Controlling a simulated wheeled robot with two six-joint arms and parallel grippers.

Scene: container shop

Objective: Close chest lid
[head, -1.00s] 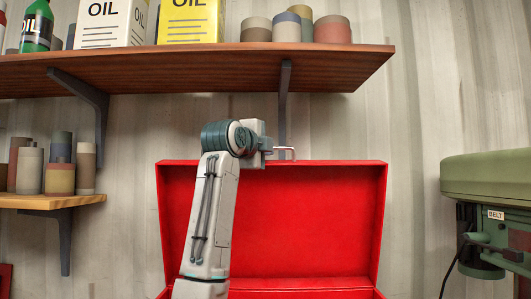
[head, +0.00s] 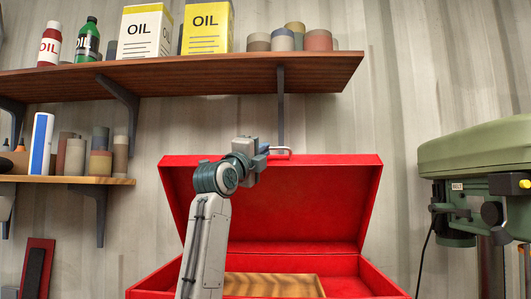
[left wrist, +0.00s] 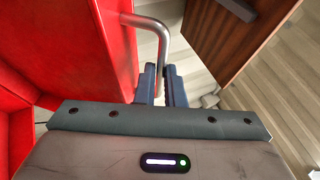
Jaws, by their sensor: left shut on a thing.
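My left gripper (head: 270,150) is at this edge, shut on the handle. In the left wrist view, the bar runs down between its two blue-grey fingers (left wrist: 164,84). My right gripper is not in view.
A wooden tray or panel (head: 273,285) lies inside the chest. A wooden shelf (head: 190,76) with oil cans hangs above the lid. A smaller shelf (head: 75,180) holds cans at left. A green drill press (head: 474,150) stands at right.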

